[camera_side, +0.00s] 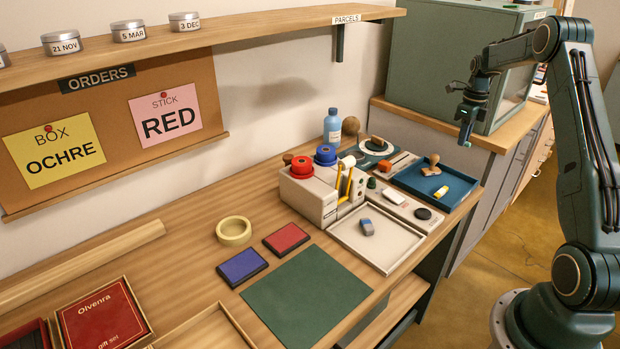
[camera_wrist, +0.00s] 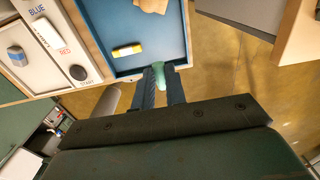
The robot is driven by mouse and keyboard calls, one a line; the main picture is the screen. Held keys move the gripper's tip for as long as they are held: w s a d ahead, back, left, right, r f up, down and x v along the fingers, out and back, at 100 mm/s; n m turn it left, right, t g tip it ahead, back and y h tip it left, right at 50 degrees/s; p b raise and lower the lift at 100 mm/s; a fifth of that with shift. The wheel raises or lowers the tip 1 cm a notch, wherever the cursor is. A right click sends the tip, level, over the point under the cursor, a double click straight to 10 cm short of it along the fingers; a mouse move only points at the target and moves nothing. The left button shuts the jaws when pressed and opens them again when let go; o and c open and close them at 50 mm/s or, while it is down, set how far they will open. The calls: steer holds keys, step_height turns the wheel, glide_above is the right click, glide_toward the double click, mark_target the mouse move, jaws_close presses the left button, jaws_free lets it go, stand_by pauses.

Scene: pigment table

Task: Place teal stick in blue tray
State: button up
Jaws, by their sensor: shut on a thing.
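My gripper (camera_side: 467,118) is shut on the teal stick (camera_side: 464,140), held in the air right of and above the blue tray (camera_side: 457,180). In the wrist view the two fingers (camera_wrist: 160,84) hold the teal stick (camera_wrist: 158,70) between their tips. There it overlaps the near edge of the blue tray (camera_wrist: 105,25). The tray lies at the right end of the table and holds a yellow stick (camera_side: 440,192) and a wooden stamp (camera_side: 431,166).
A beige tray (camera_side: 385,252) with a grey-blue piece (camera_side: 367,228) lies left of the blue tray. A label dispenser (camera_side: 310,200) with red and blue rolls stands behind it. A blue bottle (camera_side: 332,127) stands by the wall. A green cabinet (camera_side: 430,70) stands behind my gripper.

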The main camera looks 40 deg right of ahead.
glide_above(451, 183)
step_height(451, 183, down, 10)
steer(key=shift+a+r, duration=0.15)
steer(key=shift+r, duration=0.05)
steer(key=shift+f, duration=2.1)
steer(key=shift+f, duration=0.2)
steer(key=o, duration=0.6)
steer(key=shift+o, duration=0.2)
steer(key=shift+r, duration=0.15)
step_height(451, 183, up, 12)
